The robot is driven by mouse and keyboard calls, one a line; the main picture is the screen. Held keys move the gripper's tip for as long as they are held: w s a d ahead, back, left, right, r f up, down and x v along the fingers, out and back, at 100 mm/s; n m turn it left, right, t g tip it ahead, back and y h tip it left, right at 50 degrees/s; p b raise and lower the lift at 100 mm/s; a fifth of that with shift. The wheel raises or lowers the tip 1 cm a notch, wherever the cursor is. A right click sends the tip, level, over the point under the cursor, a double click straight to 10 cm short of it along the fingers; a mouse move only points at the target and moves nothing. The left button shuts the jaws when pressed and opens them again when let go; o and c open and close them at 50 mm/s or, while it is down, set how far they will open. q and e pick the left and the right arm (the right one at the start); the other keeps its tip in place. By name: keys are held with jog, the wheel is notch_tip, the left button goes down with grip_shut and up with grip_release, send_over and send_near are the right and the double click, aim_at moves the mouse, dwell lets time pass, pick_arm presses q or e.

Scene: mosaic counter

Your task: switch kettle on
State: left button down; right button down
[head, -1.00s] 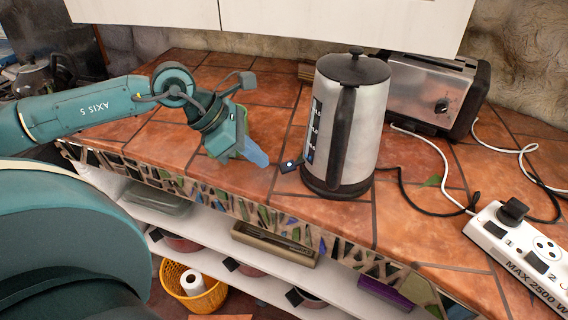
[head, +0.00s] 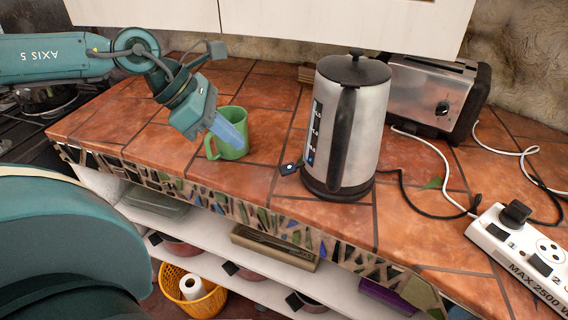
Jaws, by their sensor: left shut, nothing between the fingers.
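The kettle (head: 366,130) stands upright on the tiled counter. It is brushed steel with a black lid, a black handle and a black base. A small black switch tab (head: 290,168) with a pale mark sticks out at the left of its base. My left gripper (head: 238,142) is shut and empty, with its blue fingers in front of the green mug and to the left of the kettle. It is apart from the kettle and the switch tab. I cannot tell whether the fingers touch the mug. My right gripper is not in view.
A green mug (head: 229,152) stands behind my left fingers. A toaster (head: 430,96) is behind the kettle at right. A white power strip (head: 530,250) with plugs and cords lies at front right. Shelves with a tray (head: 275,246) are below. The counter between mug and kettle is clear.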

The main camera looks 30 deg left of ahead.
pick_arm(q)
jog(key=v, duration=0.6)
jog(key=shift+r, duration=0.2)
jog(key=shift+s+a, duration=0.15)
